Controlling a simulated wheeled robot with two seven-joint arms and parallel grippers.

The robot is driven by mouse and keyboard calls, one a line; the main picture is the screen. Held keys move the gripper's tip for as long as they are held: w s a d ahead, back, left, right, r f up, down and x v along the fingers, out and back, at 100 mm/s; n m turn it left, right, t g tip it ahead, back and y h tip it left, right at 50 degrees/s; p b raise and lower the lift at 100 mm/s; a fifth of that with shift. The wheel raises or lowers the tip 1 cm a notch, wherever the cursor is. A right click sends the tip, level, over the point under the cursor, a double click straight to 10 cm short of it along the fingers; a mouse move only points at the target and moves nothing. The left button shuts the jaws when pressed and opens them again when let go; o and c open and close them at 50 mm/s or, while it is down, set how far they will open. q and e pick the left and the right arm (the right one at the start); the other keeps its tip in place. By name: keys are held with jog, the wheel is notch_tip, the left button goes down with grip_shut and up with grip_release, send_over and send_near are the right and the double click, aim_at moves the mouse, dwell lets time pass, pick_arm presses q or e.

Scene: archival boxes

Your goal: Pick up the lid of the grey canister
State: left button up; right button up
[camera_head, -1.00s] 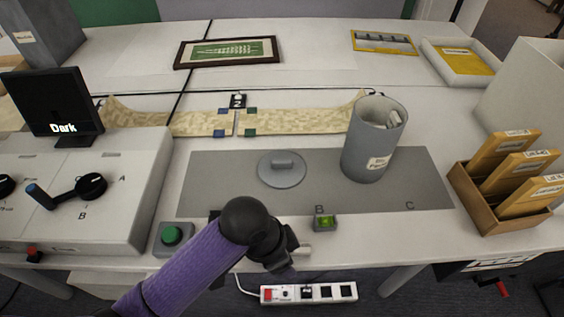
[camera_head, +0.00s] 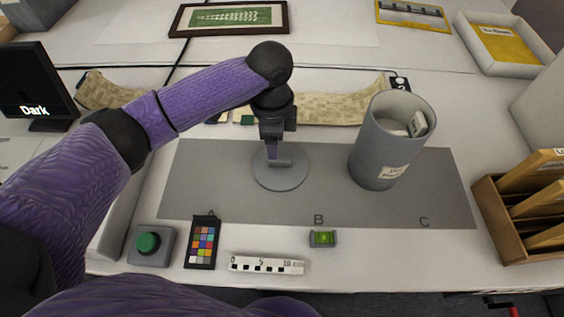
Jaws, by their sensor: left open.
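The grey round lid (camera_head: 281,177) lies flat on the dark grey mat, with a small bar handle on its top. My left gripper (camera_head: 274,156) points down over the lid, its fingers at the handle. It is open, and I cannot tell whether the fingers touch the handle. The grey canister (camera_head: 378,160) stands upright and open to the right of the lid, with a pale label on its side and whitish items inside. My right gripper is not in view.
The mat (camera_head: 210,190) has letters B and C. Along the front edge are a green button (camera_head: 148,243), a colour chart (camera_head: 203,242), a scale bar (camera_head: 267,265) and a small green level (camera_head: 322,239). A wooden box of envelopes (camera_head: 497,215) stands right. A patterned strip (camera_head: 330,108) lies behind.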

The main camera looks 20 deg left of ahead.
aim_at(280, 164)
pick_arm(q)
jog(key=f+b, duration=0.3)
jog(key=f, duration=0.3)
jog(key=shift+s+f, duration=0.2)
jog(key=shift+r, duration=0.2)
grip_shut()
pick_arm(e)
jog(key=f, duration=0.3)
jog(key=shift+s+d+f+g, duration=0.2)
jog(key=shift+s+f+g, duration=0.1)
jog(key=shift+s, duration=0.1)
